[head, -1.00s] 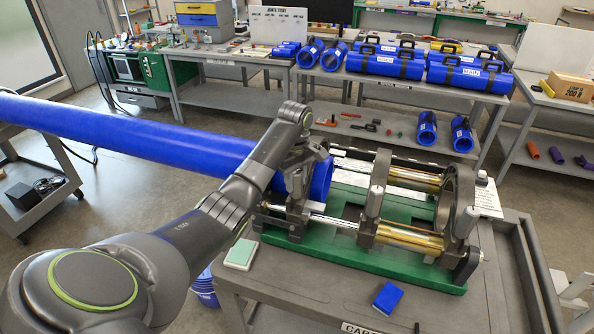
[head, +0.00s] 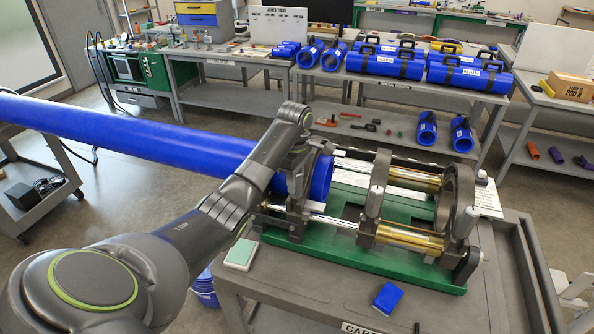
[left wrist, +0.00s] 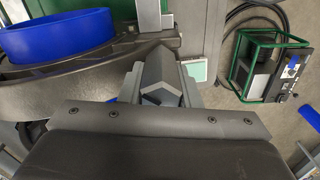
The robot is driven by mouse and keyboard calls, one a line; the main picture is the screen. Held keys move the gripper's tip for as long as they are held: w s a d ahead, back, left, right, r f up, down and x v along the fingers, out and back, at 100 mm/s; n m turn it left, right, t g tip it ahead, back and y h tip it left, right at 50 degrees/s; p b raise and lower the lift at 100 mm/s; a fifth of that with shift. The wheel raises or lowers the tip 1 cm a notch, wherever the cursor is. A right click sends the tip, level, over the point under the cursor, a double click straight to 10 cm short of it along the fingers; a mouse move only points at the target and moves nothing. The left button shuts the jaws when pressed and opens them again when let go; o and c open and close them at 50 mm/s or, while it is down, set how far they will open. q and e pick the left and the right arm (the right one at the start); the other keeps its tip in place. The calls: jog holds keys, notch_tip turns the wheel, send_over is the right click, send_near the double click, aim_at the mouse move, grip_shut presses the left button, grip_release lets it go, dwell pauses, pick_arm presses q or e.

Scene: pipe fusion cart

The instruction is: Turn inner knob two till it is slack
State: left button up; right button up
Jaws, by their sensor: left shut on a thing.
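My left gripper (head: 297,168) reaches down to the clamp at the open end of the long blue pipe (head: 140,134). It is shut on the knob of that clamp; the knob is mostly hidden by the fingers. In the left wrist view the fingers (left wrist: 160,88) point at the dark clamp ring (left wrist: 70,78), with the blue pipe end (left wrist: 60,36) beside it. My right gripper is not in view.
The green machine bed (head: 340,257) sits on a grey cart (head: 300,300). A pale green pad (head: 241,254) and a blue block (head: 388,298) lie near its front edge. A green-framed unit (left wrist: 262,68) stands on the floor. A bench behind holds blue pipe pieces (head: 385,62).

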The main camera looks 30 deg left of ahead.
pick_arm(q)
jog(key=shift+a+r+n, duration=0.1)
jog(key=shift+r+n, duration=0.1)
jog(key=shift+n, duration=0.6)
jog(key=shift+n, duration=1.5)
jog(key=o, duration=1.3)
jog(key=shift+s+f, duration=0.1)
jog(key=shift+s, duration=0.05)
jog(key=o, duration=0.7)
jog(key=shift+s+r, duration=0.35)
jog(key=shift+o, duration=0.2)
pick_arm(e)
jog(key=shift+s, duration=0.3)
